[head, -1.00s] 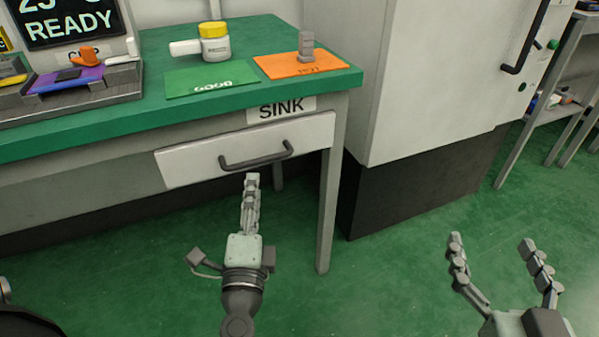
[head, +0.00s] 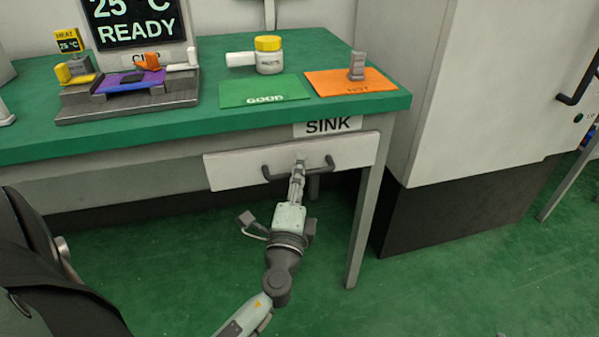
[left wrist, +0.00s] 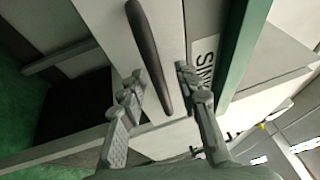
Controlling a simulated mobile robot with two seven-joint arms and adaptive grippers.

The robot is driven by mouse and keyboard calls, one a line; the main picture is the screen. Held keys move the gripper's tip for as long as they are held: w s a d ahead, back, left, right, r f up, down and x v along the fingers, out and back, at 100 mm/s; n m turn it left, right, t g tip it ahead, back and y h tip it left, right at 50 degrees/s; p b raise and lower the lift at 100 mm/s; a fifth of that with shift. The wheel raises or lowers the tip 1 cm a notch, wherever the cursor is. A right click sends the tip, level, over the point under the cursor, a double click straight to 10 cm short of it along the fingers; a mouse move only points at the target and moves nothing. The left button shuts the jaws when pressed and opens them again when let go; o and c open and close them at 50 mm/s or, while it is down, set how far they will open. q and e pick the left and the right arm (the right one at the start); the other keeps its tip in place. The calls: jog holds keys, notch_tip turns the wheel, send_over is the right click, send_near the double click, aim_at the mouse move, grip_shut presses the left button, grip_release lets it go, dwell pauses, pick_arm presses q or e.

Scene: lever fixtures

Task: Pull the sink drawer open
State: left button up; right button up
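The sink drawer (head: 235,172) is a pale front panel under the green bench, below a SINK label (head: 328,126). Its front sits close to the bench frame. Its dark bar handle (head: 325,165) also shows in the left wrist view (left wrist: 148,45). My left gripper (head: 299,165) is at the middle of the handle. In the left wrist view, its two fingers (left wrist: 160,75) are apart, one on each side of the bar. I see gaps between the fingers and the bar. My right gripper is out of view.
The bench (head: 200,121) carries a device with a display (head: 132,20), a yellow-capped jar (head: 268,55), a green GOOD mat (head: 262,91) and an orange HOT mat (head: 335,88). A bench leg (head: 366,230) and a tall white cabinet (head: 480,90) stand to the right. The floor in front is clear.

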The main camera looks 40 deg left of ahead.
pick_arm(q)
grip_shut()
dwell(0.5)
